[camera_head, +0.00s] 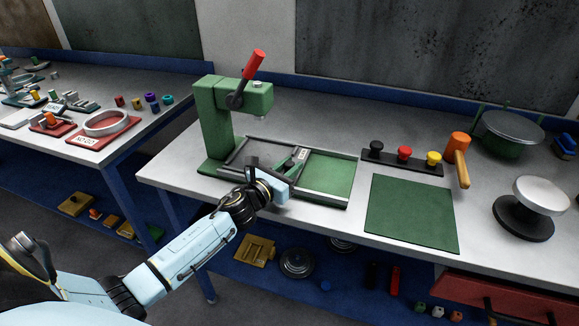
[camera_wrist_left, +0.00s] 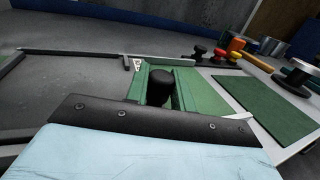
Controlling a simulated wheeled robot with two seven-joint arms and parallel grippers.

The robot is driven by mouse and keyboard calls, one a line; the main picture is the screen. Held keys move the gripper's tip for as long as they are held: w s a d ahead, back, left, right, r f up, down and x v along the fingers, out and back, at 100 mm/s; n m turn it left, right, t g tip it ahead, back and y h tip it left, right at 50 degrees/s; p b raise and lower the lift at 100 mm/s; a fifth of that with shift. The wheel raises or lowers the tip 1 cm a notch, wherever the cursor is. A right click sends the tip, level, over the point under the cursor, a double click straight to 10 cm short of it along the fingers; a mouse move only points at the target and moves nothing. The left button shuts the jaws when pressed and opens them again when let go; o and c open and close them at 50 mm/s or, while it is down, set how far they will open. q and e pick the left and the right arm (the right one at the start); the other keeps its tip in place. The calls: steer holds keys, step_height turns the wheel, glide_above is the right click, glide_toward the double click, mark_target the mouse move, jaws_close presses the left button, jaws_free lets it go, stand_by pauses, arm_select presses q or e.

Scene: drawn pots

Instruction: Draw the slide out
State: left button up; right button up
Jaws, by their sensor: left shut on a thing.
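The slide (camera_head: 250,152) is a flat dark grey plate lying between the rails of a low frame (camera_head: 322,199) at the foot of a green press (camera_head: 217,120). In the wrist view the slide (camera_wrist_left: 60,85) fills the left side, with a black knob (camera_wrist_left: 161,87) at its right. My left gripper (camera_head: 295,162) reaches over the front rail and is shut on this knob; in the wrist view its fingers stand on both sides of it. The right part of the frame is an empty green bed (camera_head: 331,174). My right gripper is not in view.
A block with black, red and yellow knobs (camera_head: 404,154), an orange-headed mallet (camera_head: 458,150) and a green mat (camera_head: 411,211) lie right of the frame. A round-topped stand (camera_head: 539,196) is further right. The red press lever (camera_head: 254,64) points up.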

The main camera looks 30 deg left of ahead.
arm_select(q)
steer(key=shift+d, duration=0.1)
jaws_close()
steer(key=w+d, duration=0.1)
steer(key=d, duration=0.4)
steer(key=w+d, duration=0.1)
steer(key=d, duration=0.5)
steer(key=w+d, duration=0.1)
steer(key=d, duration=0.4)
steer(key=shift+w+d+b, duration=0.2)
steer(key=shift+w+b, duration=0.2)
steer(key=o, duration=1)
jaws_free()
steer(key=shift+w+d, duration=0.1)
steer(key=shift+d, duration=0.05)
steer(key=shift+c, duration=0.2)
steer(key=shift+a, duration=0.2)
steer(key=s, duration=1.3)
steer(key=shift+s+a+p, duration=0.2)
steer(key=shift+a+p, duration=0.2)
steer(key=shift+a, duration=0.05)
